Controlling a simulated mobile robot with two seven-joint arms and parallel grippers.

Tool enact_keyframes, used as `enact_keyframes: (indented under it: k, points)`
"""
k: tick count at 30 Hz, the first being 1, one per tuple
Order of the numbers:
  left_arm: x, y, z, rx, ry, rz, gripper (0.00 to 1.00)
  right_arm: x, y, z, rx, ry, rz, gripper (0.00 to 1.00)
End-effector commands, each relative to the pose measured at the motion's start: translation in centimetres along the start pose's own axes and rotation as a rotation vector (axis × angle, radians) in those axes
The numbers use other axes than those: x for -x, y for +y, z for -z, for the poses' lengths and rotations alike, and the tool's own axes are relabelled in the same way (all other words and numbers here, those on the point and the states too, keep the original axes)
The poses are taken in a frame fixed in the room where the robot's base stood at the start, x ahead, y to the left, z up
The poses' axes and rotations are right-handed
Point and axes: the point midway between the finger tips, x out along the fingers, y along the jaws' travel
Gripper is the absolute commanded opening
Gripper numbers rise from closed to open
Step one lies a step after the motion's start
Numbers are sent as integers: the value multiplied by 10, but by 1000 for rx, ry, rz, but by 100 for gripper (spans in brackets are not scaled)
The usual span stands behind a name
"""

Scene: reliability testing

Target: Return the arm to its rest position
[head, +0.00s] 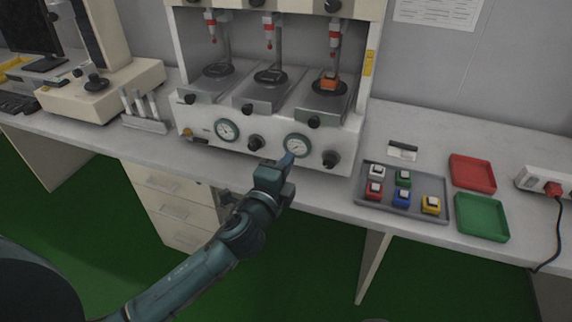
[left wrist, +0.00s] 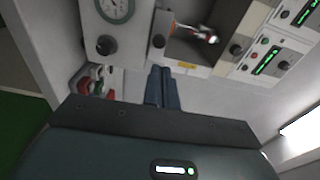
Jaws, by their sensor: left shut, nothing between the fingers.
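My left arm comes in from the lower left in the head view. Its gripper (head: 287,160) is shut and empty, in front of the lower panel of the white test machine (head: 270,128), near the bench's front edge. Whether it touches the machine cannot be told. In the left wrist view the shut fingers (left wrist: 163,88) point toward the machine, with a gauge and knobs beyond. My right gripper is not in view.
A grey tray (head: 373,208) with several coloured switches, a red tray (head: 472,172) and a green tray (head: 482,217) lie on the bench (head: 420,135) at right. An orange switch (head: 329,82) sits in the machine's right station. Drawers (head: 165,186) stand below.

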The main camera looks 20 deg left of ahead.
Motion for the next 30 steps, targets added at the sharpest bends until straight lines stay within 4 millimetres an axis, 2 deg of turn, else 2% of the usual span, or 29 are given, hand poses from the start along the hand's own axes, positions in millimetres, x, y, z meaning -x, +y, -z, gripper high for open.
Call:
enact_keyframes:
  k: [6, 8, 10, 14, 15, 19, 21, 24, 27, 30]
  points:
    - [7, 2, 0, 12, 0, -8, 0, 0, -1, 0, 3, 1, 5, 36]
    - [12, 11, 1, 58, 4, -36, 0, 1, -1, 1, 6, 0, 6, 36]
    - [26, 32, 4, 172, 9, -102, 0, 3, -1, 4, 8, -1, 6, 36]
    - [73, 87, 13, 534, -12, -289, 0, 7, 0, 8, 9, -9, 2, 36]
    - [91, 103, 16, 664, -31, -347, 0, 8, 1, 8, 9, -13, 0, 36]
    - [150, 143, 24, 1053, -130, -498, 0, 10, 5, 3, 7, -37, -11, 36]
    - [177, 157, 26, 1222, -191, -550, 0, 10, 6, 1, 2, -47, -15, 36]
    - [204, 169, 28, 1392, -264, -593, 0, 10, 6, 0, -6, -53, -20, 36]
    - [217, 174, 28, 1478, -302, -609, 0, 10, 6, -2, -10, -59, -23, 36]
    - [221, 176, 29, 1502, -313, -613, 0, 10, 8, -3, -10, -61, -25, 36]
